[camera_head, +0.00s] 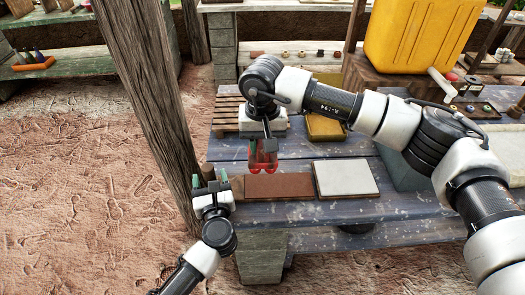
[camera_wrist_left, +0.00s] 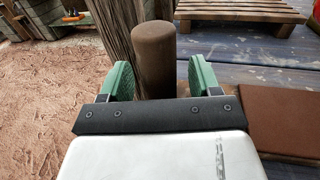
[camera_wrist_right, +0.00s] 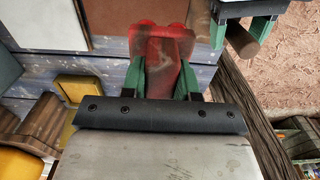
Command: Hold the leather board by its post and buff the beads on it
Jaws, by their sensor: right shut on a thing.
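The leather board (camera_head: 280,187) lies on the blue table with a flat brown top; part of it shows in the left wrist view (camera_wrist_left: 285,125). Its upright brown post (camera_wrist_left: 154,60) stands at the board's left end. My left gripper (camera_head: 210,180) is open, with one green finger on each side of the post and gaps between them in the left wrist view.
A white pad (camera_head: 346,178) lies right of the board. A yellow block (camera_head: 325,127) and a wooden pallet (camera_head: 228,108) are behind. A wooden pole (camera_head: 150,85) stands close left of my left gripper. A yellow jerrycan (camera_head: 415,40) stands at the back right.

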